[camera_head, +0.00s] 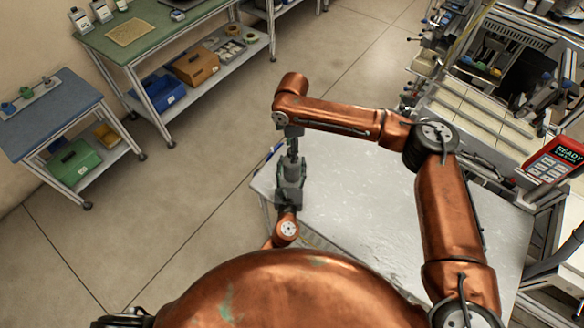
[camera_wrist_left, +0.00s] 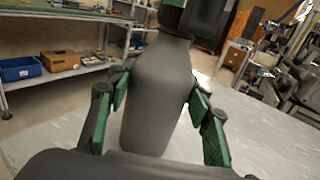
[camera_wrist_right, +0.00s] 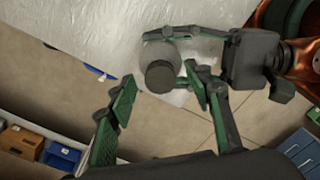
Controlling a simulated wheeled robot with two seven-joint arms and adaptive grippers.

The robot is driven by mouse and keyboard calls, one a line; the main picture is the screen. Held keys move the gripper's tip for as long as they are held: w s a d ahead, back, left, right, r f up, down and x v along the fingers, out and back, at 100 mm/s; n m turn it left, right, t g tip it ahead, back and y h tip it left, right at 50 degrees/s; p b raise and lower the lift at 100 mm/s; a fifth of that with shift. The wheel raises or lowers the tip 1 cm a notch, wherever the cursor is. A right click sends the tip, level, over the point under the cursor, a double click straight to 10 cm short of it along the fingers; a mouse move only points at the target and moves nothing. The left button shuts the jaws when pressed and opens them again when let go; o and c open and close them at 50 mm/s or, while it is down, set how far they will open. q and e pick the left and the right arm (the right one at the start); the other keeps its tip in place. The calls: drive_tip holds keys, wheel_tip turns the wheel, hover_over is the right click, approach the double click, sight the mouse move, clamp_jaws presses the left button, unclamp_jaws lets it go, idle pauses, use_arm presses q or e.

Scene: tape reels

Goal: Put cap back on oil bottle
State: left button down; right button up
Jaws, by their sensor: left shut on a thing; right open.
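The grey oil bottle (camera_wrist_left: 155,95) stands upright between the green pads of my left gripper (camera_wrist_left: 160,92), which is shut on its body. In the right wrist view the bottle (camera_wrist_right: 178,50) is seen from above, with a dark round cap (camera_wrist_right: 160,76) at its top. I cannot tell whether the cap is fully seated. My right gripper (camera_wrist_right: 160,83) is open, its fingers on either side of the cap and apart from it. In the head view my right gripper (camera_head: 292,152) points down above my left gripper (camera_head: 290,178); the bottle is mostly hidden there.
A bare pale metal table (camera_head: 400,210) lies below and right of the grippers. A green-topped shelf bench (camera_head: 150,35) with a blue bin (camera_head: 163,90) and a blue-topped cart (camera_head: 50,115) stand left. Equipment with a red READY panel (camera_head: 558,158) is at right.

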drive_tip(key=shift+r, duration=0.1)
wheel_tip(320, 180, up, 12)
idle(0.5)
use_arm(q)
drive_tip(key=c, duration=0.9)
unclamp_jaws()
drive_tip(key=s, duration=0.8)
drive_tip(key=s+a, duration=0.1)
drive_tip(key=s, duration=0.3)
